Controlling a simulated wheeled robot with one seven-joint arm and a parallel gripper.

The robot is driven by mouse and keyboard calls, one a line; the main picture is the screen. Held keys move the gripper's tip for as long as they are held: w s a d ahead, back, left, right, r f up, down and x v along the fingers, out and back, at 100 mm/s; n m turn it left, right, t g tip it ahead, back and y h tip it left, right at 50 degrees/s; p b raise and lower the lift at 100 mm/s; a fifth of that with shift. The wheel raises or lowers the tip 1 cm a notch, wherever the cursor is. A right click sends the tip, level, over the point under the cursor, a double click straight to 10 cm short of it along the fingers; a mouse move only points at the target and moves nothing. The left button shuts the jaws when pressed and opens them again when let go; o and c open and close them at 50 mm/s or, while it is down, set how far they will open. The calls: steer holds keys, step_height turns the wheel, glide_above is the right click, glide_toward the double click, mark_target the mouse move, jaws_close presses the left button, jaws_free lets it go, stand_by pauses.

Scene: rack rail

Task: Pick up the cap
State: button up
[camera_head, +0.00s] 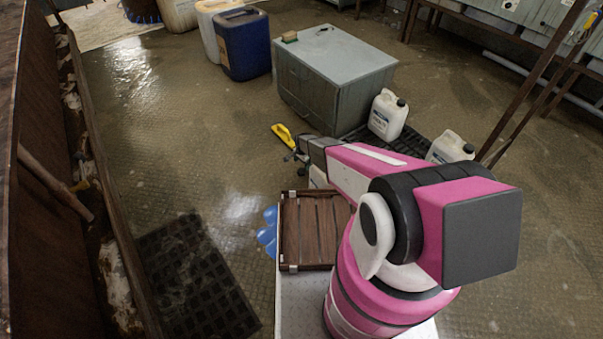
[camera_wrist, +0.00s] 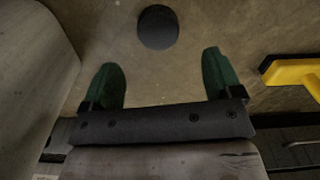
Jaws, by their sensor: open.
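A dark round cap (camera_wrist: 158,27) shows at the top of the wrist view, on the brownish floor. I cannot make it out in the head view, where my arm may hide it. My gripper (camera_wrist: 161,72) has two dark green fingers set wide apart, with nothing between them. The cap is beyond the fingertips, roughly centred between them, and apart from both. In the head view my gripper (camera_head: 291,156) is reached out low over the floor in front of the grey cabinet, partly hidden by the arm.
A yellow object (camera_wrist: 290,73) is right of the fingers; a yellow item (camera_head: 282,136) also shows in the head view. A grey cabinet (camera_head: 335,75) stands beyond. White jugs (camera_head: 388,115) stand right, a blue container (camera_head: 243,45) farther back. Floor on the left is largely clear.

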mark_target(302, 170)
steer(key=f, duration=0.6)
steer(key=shift+s+a+f, duration=0.15)
steer(key=shift+s+f, duration=0.05)
steer(key=shift+f, duration=0.05)
steer(key=c, duration=1)
